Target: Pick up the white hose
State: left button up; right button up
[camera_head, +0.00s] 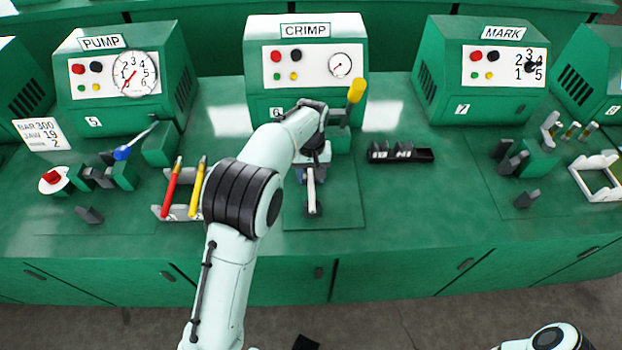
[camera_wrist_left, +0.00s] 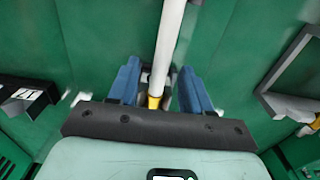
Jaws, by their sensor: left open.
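The white hose (camera_head: 311,190) lies in front of the CRIMP machine (camera_head: 305,70), partly hidden under my left wrist in the head view. Its near end is dark. In the left wrist view the white hose (camera_wrist_left: 171,40) runs down between the two blue fingers, with a yellow fitting (camera_wrist_left: 154,102) at its lower end. My left gripper (camera_wrist_left: 158,72) is open, one finger on each side of the hose, with gaps showing beside it. In the head view this gripper (camera_head: 312,168) is mostly hidden by its own wrist. My right gripper is not seen.
A rack (camera_head: 177,212) with a red and a yellow tool stands left of my left arm. A black tray (camera_head: 424,155) with number blocks lies to the right. The CRIMP machine's yellow lever (camera_head: 356,91) stands beside my wrist. Bench space at front right is clear.

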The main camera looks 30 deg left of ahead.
pick_arm(q)
jog(key=shift+c, duration=0.3)
grip_shut()
jog(key=shift+r, duration=0.1)
